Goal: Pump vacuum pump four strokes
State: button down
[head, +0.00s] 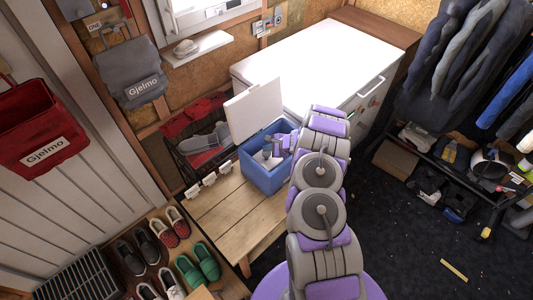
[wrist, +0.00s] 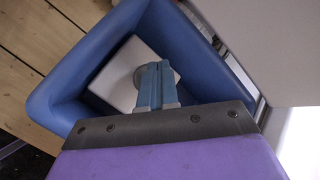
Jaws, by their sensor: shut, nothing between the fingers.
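An open blue box (head: 264,176) stands on a wooden bench, its white lid (head: 254,108) raised. Inside it is a light grey item (head: 262,161), perhaps the vacuum pump; its shape is too small to tell in the head view. In the wrist view the blue box (wrist: 55,95) surrounds a pale block (wrist: 112,82) with a round grey part (wrist: 138,77) on it. My gripper (wrist: 154,66) is shut and empty, its tips over the pale block beside the round part. I cannot tell whether they touch. My gripper hides part of the block.
The wooden bench (head: 225,213) has free room left of the box. A white-topped chest (head: 310,68) stands behind. Shoes (head: 197,262) sit at the lower left. A rack of dark clothes (head: 455,55) hangs at the right. Dark floor (head: 405,235) lies mostly open at the right.

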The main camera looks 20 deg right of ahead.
aim_at(267, 155)
jog(key=shift+s+a+f+b, duration=0.1)
jog(key=shift+f+b, duration=1.65)
jog(key=shift+b, duration=0.05)
dwell(1.7)
jog(key=shift+s+a+f+b, duration=0.2)
jog(key=shift+s+f+b, duration=0.4)
jog(key=shift+f, duration=0.45)
dwell(0.4)
jog(key=shift+s+r, duration=0.1)
jog(key=shift+s, duration=0.05)
jog(key=shift+w+d+r+p, duration=0.2)
jog(key=shift+w+r+p, duration=0.15)
jog(key=shift+r, duration=0.5)
notch_tip(267, 155, up, 2)
jog(key=shift+w+r, duration=0.25)
jog(key=shift+w, duration=0.05)
jog(key=shift+r, duration=0.2)
jog(key=shift+d+r+p, duration=0.1)
jog(key=shift+r+p, duration=1.05)
jog(key=shift+r, duration=1.3)
